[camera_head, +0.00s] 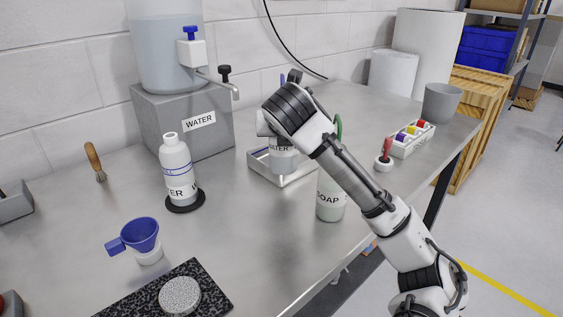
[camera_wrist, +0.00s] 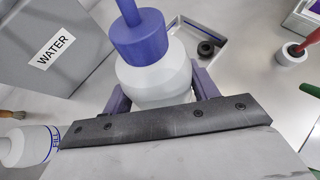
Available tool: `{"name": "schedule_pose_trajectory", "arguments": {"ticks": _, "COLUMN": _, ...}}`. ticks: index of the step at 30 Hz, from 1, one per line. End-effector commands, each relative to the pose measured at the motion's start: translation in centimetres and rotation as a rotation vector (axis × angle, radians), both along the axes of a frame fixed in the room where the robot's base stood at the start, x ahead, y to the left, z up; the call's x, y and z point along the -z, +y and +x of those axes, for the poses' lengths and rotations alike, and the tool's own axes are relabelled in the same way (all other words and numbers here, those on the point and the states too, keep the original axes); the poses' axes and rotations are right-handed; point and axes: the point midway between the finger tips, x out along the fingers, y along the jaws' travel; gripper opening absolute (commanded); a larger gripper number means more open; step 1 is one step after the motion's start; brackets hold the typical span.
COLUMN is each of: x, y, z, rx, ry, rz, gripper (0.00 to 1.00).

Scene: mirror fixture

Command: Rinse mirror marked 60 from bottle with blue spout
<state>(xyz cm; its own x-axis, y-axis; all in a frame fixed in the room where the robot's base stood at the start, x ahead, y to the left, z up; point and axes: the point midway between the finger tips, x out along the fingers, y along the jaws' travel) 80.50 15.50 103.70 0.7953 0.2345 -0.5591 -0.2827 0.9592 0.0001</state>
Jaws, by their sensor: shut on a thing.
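My gripper (camera_wrist: 160,88) is shut on a white bottle (camera_wrist: 150,75) with a blue-violet cap and spout (camera_wrist: 138,35). In the head view the bottle (camera_head: 283,160) reads WATER and is upright at the metal tray (camera_head: 299,180); my arm hides its upper part. I cannot tell whether its base touches the tray. A round grey speckled disc (camera_head: 180,296) lies on a black speckled plate (camera_head: 215,285) at the front. No mark 60 is readable on it or anywhere, so I cannot tell whether it is the mirror.
Another white bottle (camera_head: 177,165) stands on a black ring left of the tray. A blue funnel (camera_head: 139,234), a SOAP bottle (camera_head: 331,199), a red-handled stamp-like tool (camera_head: 385,158) and a white rack (camera_head: 411,140) are around. A grey WATER block (camera_head: 185,120) stands behind. The bench's front middle is clear.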

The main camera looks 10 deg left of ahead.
Motion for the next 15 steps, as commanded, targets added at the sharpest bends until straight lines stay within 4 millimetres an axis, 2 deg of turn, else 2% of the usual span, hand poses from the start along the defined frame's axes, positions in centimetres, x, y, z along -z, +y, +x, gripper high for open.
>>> {"name": "schedule_pose_trajectory", "arguments": {"ticks": 15, "x": -0.50, "y": -0.01, "z": 0.01, "rx": 0.000, "ry": -0.002, "rz": 0.001, "gripper": 0.49}}
